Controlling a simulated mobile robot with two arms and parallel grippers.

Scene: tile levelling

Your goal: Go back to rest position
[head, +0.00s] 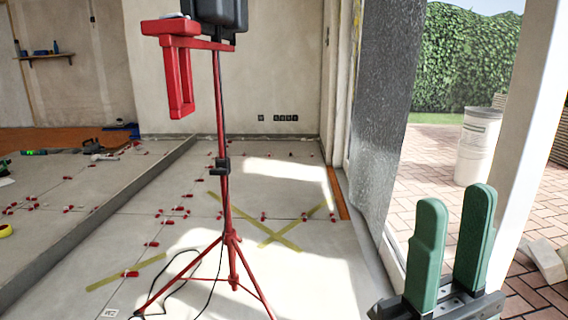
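My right gripper (452,250) is at the lower right of the head view, with its two green fingers pointing up. The fingers stand apart with a gap between them, and nothing shows in the gap. It is in front of the door threshold and the paved terrace. My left gripper is not in the head view. The tiled floor (190,235) has several red levelling clips (152,244) along its joints.
A red tripod stand (232,240) with a dark box (215,14) on top stands mid-floor, its cable on the tiles. Yellow tape (281,235) forms a cross behind it. A raised floor edge (95,225) runs at left. A white bin (478,146) stands outside.

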